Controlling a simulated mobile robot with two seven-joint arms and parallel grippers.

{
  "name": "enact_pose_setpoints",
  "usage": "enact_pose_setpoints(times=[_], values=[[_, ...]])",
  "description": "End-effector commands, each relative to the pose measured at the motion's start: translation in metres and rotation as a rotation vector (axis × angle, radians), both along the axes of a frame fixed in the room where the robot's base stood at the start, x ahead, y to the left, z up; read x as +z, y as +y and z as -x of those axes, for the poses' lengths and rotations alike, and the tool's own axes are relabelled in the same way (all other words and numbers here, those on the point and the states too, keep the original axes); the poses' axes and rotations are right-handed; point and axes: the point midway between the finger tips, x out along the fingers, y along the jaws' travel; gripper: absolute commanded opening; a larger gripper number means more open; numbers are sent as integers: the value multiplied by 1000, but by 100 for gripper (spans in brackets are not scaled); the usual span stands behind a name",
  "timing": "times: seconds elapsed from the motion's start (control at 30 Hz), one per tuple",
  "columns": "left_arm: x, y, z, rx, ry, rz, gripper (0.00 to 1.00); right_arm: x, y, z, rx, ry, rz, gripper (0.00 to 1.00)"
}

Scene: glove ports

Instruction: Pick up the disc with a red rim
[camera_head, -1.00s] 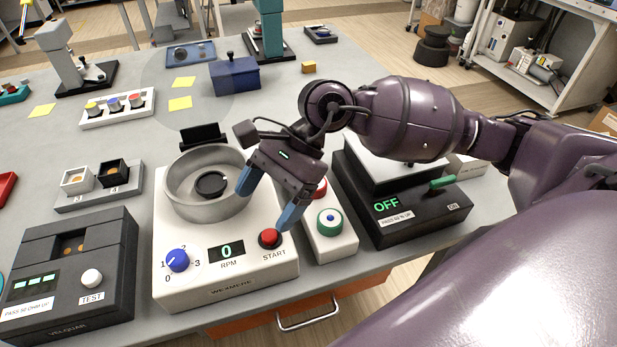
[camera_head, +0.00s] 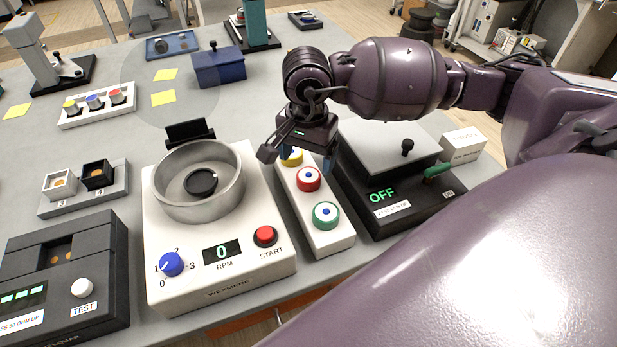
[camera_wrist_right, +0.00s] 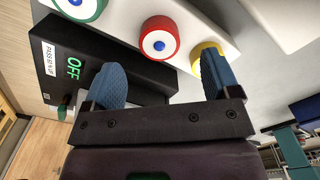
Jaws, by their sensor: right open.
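The disc with a red rim (camera_head: 308,178) has a white face and a blue centre. It sits in the middle of a white rack (camera_head: 325,236), between a yellow-rimmed disc (camera_head: 291,158) and a green-rimmed disc (camera_head: 326,215). My right gripper (camera_head: 308,162) is open and empty above the rack's far end, near the yellow disc. In the right wrist view, the red disc (camera_wrist_right: 159,38) lies beyond and between the blue fingertips (camera_wrist_right: 162,72), apart from them. The yellow disc (camera_wrist_right: 207,52) is partly hidden behind one finger. My left gripper is not in view.
A spinner machine (camera_head: 218,270) with a metal bowl stands left of the rack. A black box reading OFF (camera_head: 395,205), with a grey lid, stands close on the right. A blue box (camera_head: 222,70) is farther back. The table's front edge is close.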

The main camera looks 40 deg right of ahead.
Motion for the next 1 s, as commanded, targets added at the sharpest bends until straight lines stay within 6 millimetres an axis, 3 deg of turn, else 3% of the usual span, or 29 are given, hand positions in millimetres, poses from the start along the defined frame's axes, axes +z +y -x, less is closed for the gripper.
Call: enact_pose_setpoints(times=[0.4,0.73,1.0], values=[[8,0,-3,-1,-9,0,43,-46,-4,0,-1,2,-2,82],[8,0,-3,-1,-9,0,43,-52,-4,-1,0,0,-1,82],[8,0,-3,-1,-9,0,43,-52,-4,-1,0,0,-1,42]])
